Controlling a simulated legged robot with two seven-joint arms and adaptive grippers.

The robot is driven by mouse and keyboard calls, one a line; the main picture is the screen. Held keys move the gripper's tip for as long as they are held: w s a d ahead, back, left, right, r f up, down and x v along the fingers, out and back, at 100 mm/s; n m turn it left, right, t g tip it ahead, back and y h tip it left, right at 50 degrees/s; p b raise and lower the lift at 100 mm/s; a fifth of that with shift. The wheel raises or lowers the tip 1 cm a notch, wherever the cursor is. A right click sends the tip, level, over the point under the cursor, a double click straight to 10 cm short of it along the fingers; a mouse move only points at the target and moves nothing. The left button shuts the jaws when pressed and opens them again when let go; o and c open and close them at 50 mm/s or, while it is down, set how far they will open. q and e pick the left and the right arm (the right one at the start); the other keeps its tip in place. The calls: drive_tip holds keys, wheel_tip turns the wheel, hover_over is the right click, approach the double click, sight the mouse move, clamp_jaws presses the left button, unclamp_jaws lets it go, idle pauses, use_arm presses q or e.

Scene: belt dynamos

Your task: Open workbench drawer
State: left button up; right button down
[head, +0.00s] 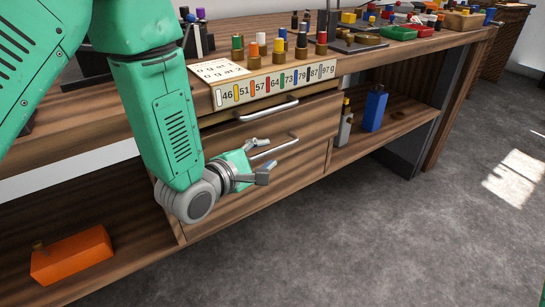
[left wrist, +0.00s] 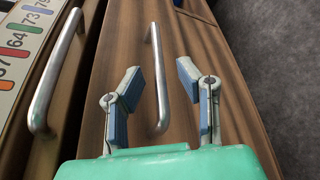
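The wooden workbench has stacked drawers. The upper drawer (head: 318,106) has a silver bar handle (head: 268,109), and the drawer below (head: 305,170) has a similar handle (head: 275,147). Both drawers look shut. My left gripper (head: 265,158) is open and empty in front of the lower drawer, close to its handle. In the left wrist view the open fingers (left wrist: 160,76) point toward the lower handle (left wrist: 154,60), which shows between them, with no clear contact. The upper handle (left wrist: 52,85) lies to their left. My right gripper is not in view.
Coloured weights stand on the bench top behind a numbered strip (head: 275,84). An orange block (head: 72,255) lies on the lower left shelf. A blue bottle-like item (head: 375,108) stands on the right shelf. The grey floor (head: 400,235) in front is clear.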

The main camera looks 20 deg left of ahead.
use_arm(q)
drive_tip(key=shift+b+x, duration=0.3)
drive_tip(key=shift+x, duration=1.2)
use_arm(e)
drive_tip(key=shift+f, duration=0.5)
use_arm(q)
drive_tip(key=shift+c, duration=0.5)
clamp_jaws()
